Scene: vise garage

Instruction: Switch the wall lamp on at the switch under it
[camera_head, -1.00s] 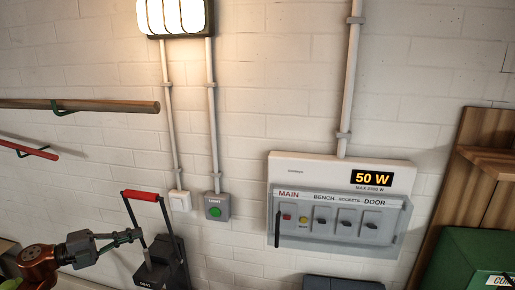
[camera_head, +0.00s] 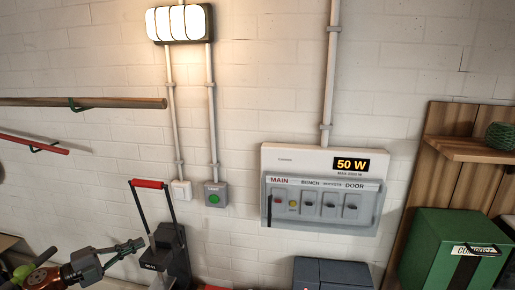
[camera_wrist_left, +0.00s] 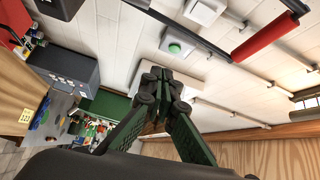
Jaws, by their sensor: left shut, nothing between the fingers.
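The wall lamp (camera_head: 180,23) is lit at the top of the head view. Two conduits run down from it. The right one ends at a grey switch box (camera_head: 223,188) labelled LIGHT with a green button (camera_head: 213,198). The left one ends at a small white box (camera_head: 181,190). My left gripper (camera_head: 138,245) is shut and empty, below and left of both boxes, apart from them. In the left wrist view its fingertips (camera_wrist_left: 160,76) show in front of the wall, with the green button (camera_wrist_left: 175,48) beyond them. My right gripper is not in view.
A dark object with a red-gripped handle (camera_head: 149,184) stands between my left gripper and the switch boxes. A breaker panel (camera_head: 292,158) reading 50 W hangs to the right. A green box (camera_head: 432,240) stands at far right. A wooden rail (camera_head: 60,103) crosses the wall at left.

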